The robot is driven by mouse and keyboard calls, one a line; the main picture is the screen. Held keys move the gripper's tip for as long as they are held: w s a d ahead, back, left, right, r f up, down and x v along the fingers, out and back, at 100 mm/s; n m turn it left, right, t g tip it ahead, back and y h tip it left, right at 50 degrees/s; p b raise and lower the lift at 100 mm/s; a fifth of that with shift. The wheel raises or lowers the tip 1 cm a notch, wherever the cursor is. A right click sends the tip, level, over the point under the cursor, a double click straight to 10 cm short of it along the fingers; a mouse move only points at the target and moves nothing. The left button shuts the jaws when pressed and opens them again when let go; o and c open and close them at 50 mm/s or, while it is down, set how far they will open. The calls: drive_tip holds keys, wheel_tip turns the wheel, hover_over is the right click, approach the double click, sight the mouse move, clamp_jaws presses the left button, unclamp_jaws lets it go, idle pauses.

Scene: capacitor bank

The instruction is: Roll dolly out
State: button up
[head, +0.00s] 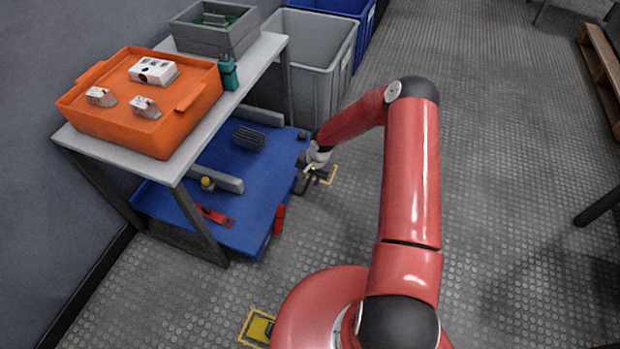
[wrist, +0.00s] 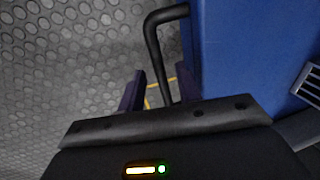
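The blue dolly (head: 262,188) stands low on the floor, mostly under the table, with its right edge sticking out. In the wrist view its blue deck (wrist: 240,50) fills the right side. A black bent handle bar (wrist: 152,45) stands out from the dolly's edge there. My gripper (head: 305,183) is low at the dolly's right side. In the wrist view my gripper (wrist: 160,88) has its fingers apart, with the handle bar between them. I see a gap on each side of the bar. The bar's lower end is hidden behind the gripper body.
The table (head: 256,62) above carries an orange tray (head: 130,125), a grey crate (head: 214,38) and a teal bottle (head: 228,74). A red cylinder (head: 279,219) is at the dolly's front edge. A grey bin (head: 318,75) stands behind.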

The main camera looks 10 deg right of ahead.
clamp_jaws()
idle(0.4)
